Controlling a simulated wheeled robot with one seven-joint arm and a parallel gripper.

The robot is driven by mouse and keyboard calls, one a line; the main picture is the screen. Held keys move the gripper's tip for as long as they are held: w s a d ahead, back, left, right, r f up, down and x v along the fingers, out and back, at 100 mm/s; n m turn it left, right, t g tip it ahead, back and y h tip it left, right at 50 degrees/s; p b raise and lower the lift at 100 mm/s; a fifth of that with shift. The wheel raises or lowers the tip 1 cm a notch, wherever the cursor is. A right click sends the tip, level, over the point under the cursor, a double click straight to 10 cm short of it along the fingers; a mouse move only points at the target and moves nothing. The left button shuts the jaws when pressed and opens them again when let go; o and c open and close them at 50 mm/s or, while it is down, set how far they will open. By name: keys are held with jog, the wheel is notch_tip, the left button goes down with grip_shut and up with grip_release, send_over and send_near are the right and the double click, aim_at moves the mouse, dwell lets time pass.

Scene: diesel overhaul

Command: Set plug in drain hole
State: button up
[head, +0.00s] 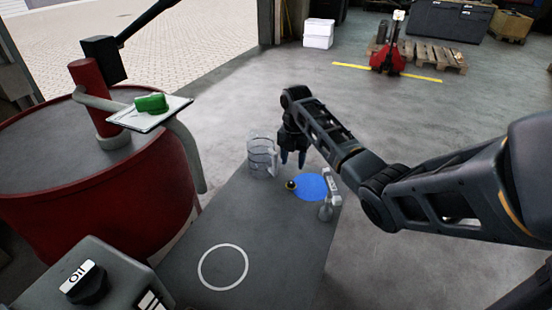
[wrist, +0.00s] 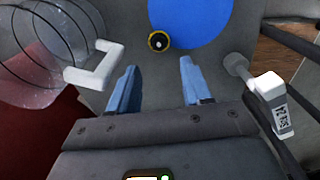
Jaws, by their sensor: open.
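A small round black piece with a yellow rim, which looks like the plug (head: 291,185), sits on the grey bench top (head: 245,215) at the left edge of a blue disc (head: 312,189). In the wrist view the plug (wrist: 158,41) shows a bright centre, just beyond and between my fingertips. My gripper (head: 293,160) points down above the bench; its blue fingers (wrist: 157,70) are apart with nothing between them. I cannot make out a drain hole in either view.
A clear jug (head: 262,162) with a white handle stands left of my gripper. A labelled white-headed tool (head: 332,190) stands at right, close to the fingers. A white ring (head: 223,267) marks clear bench nearer me. A red drum (head: 95,200) stands left, with a green item (head: 151,103) on a tray.

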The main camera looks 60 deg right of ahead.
aim_at(292, 183)
jog(key=shift+w+f+b, duration=0.1)
jog(key=shift+f+b, duration=0.2)
jog(key=shift+f, duration=0.5)
notch_tip(292, 183, down, 7)
jog(key=b, duration=0.5)
jog(key=shift+f+b, duration=0.15)
jog(key=shift+b, duration=0.25)
grip_shut()
